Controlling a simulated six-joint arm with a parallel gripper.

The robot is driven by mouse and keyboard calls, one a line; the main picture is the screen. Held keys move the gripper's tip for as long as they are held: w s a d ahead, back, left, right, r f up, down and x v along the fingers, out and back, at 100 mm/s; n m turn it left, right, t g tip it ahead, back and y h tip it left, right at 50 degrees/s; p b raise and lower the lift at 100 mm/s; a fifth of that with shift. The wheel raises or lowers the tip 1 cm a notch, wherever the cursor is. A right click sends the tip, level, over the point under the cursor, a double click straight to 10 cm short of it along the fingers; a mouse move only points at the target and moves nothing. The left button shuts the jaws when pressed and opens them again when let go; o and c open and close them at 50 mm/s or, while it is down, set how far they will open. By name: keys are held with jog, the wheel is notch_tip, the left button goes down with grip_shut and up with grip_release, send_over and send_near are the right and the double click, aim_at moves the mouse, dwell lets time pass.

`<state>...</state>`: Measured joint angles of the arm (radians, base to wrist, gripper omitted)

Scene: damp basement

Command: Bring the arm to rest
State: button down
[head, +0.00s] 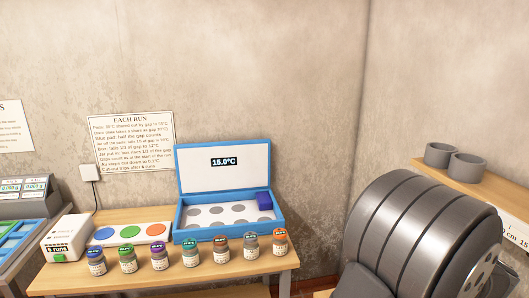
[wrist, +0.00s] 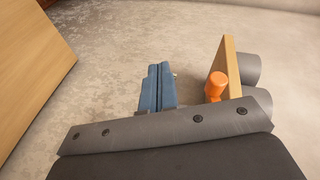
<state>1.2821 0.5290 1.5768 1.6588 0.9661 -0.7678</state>
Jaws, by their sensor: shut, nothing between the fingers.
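My gripper (wrist: 158,88) shows in the wrist view as two blue fingers pressed together, with nothing between them. It is over bare floor or wall, touching nothing that I can see. In the head view the large grey rounded links of my arm fill the lower right, and the fingers are not visible there.
A wooden table (head: 150,274) holds a row of small jars, an open blue box (head: 225,236) reading 15.0°C, a panel with three coloured pads (head: 130,232) and a white counter box (head: 66,238). Grey cups (head: 468,167) stand on a shelf (head: 500,192) at right. An orange object (wrist: 215,86) is beside the fingers.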

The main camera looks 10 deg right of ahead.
jog(key=s+d+r+n+g+h, duration=0.1)
jog(key=s+d+r+g, duration=0.1)
jog(key=s+g, duration=0.3)
jog(key=shift+s+r+n+g, duration=0.35)
jog(key=shift+r+g, duration=0.55)
jog(key=shift+g, duration=0.6)
jog(key=shift+s+d, duration=0.1)
